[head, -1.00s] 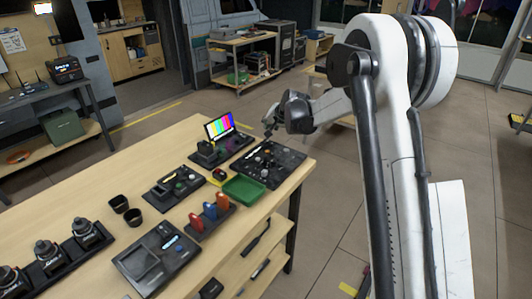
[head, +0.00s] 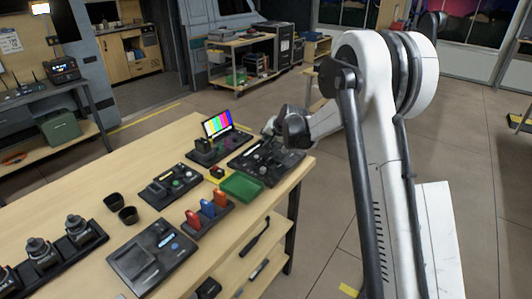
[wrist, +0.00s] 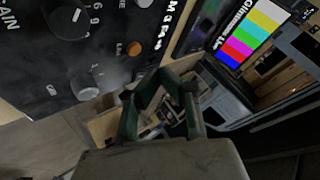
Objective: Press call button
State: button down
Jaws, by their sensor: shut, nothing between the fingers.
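A black control panel (head: 264,161) lies at the far right corner of the bench, and it fills the upper left of the wrist view (wrist: 108,62). I cannot read any label marking a call button. My gripper (wrist: 158,90) is shut and empty, just below the orange button in the wrist picture. Whether it touches the panel cannot be told. In the head view my gripper (head: 269,127) is over the panel's far side, its fingertips hard to make out.
A colour-bar monitor (head: 218,123) stands behind the panel and also shows in the wrist view (wrist: 246,35). A green tray (head: 241,187) sits in front of the panel. Other consoles, a rack of red and blue items (head: 208,212) and two dark cups cover the bench (head: 85,200).

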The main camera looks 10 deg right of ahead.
jog(key=shift+f+b, duration=0.5)
jog(key=shift+f, duration=0.6)
dwell(0.6)
jog(key=shift+f+b, duration=0.4)
jog(key=shift+b, duration=0.1)
jog(key=shift+f+b, duration=0.4)
dwell(0.6)
jog(key=shift+r, duration=0.85)
jog(key=shift+r+p, duration=0.15)
jog(key=shift+p, duration=0.15)
jog(key=shift+r+p, duration=0.9)
jog(key=shift+r, duration=1.45)
